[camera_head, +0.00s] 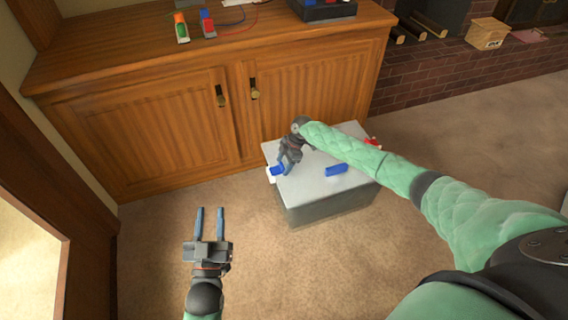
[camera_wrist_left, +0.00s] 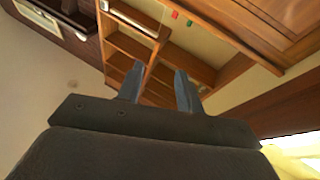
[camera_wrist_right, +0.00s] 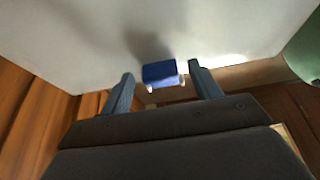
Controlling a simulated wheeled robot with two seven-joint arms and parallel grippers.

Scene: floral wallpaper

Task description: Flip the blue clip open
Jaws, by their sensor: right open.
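A blue clip with white parts (camera_head: 277,171) sits at the left edge of the grey box top (camera_head: 312,185). It also shows in the right wrist view (camera_wrist_right: 159,72), between my right gripper's fingertips as seen from there. My right gripper (camera_head: 284,167) points down at this clip and is open, with a gap on each side of the blue part; I cannot tell whether it touches. The clip's white part is mostly hidden in the wrist view. My left gripper (camera_head: 210,209) is open and empty, above the carpet left of the box.
Another blue piece (camera_head: 336,170) lies on the box top, and a red and white piece (camera_head: 373,142) is at its far right edge. A wooden cabinet (camera_head: 150,130) stands behind the box. The carpet around my left gripper is clear.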

